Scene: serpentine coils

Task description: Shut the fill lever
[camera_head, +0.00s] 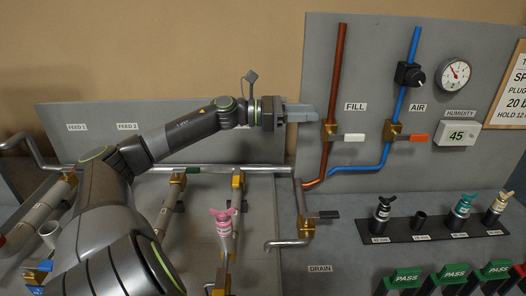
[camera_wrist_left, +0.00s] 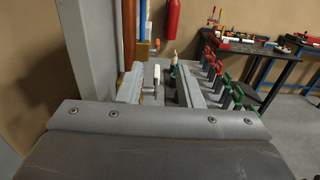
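The fill lever (camera_head: 350,137) is a white handle on a brass valve (camera_head: 329,131) on the vertical copper pipe (camera_head: 337,75), under the FILL label. It points right, crosswise to the pipe. My left gripper (camera_head: 308,113) is just left of the copper pipe, a little above the lever's height, its fingers pointing right. In the left wrist view its fingers (camera_wrist_left: 160,90) look spread apart with nothing held between them. The white lever (camera_wrist_left: 157,74) shows beyond, between the fingers. I see no contact with it. My right gripper is out of view.
The blue air pipe (camera_head: 403,95) with an orange-red lever (camera_head: 411,137) is right of the fill lever. A gauge (camera_head: 454,73) and humidity display (camera_head: 456,133) are farther right. A black rack (camera_head: 425,232) holds small bottles below. A drain valve (camera_head: 306,226) sits lower left.

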